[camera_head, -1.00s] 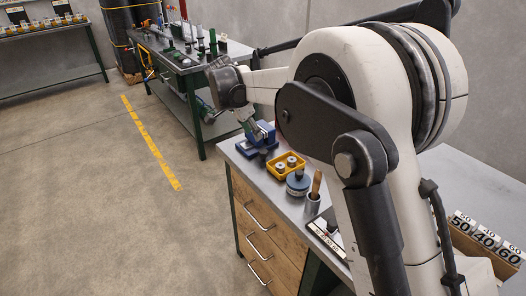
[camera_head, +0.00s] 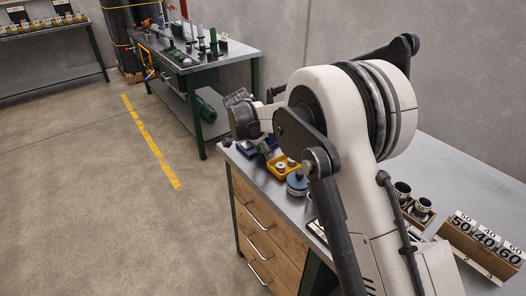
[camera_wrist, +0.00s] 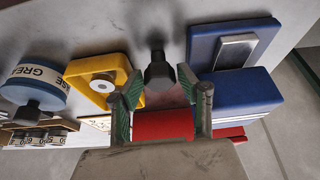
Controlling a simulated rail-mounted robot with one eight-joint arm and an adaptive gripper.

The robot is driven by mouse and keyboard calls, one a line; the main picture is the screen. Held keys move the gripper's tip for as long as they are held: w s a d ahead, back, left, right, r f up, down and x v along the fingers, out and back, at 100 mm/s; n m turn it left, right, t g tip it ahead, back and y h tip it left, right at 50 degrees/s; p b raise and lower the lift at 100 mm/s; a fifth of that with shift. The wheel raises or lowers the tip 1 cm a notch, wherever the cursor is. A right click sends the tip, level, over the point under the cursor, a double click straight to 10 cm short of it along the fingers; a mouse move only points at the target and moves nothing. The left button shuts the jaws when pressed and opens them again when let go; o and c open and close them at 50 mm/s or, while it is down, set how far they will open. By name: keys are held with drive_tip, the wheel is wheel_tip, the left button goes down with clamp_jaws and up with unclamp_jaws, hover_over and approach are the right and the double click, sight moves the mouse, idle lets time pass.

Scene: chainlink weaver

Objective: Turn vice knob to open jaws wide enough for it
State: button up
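The blue vice (camera_head: 246,149) is at the far end of the near bench in the head view, partly hidden by my arm. In the wrist view its blue body (camera_wrist: 240,92) is at the right, with a steel block (camera_wrist: 236,50) on the blue part above. A dark knob-like piece (camera_wrist: 158,72) is left of the vice, beyond the fingertips. My gripper (camera_wrist: 158,88) has green-lined fingers spread apart. A red piece (camera_wrist: 165,125) shows between them near the palm; I cannot tell whether they touch it. In the head view the fingers are hidden.
A yellow tray (camera_wrist: 131,70) with a pale round part stands left of the knob-like piece. A blue grease tin (camera_wrist: 20,82) is further left. Number blocks (camera_head: 487,238) and dark cups in a wooden holder (camera_head: 416,211) are at the near right. The middle of the bench (camera_head: 450,165) looks clear.

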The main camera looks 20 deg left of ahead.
drive_tip(key=shift+c, duration=0.2)
drive_tip(key=c, duration=0.8)
drive_tip(key=shift+n, duration=0.3)
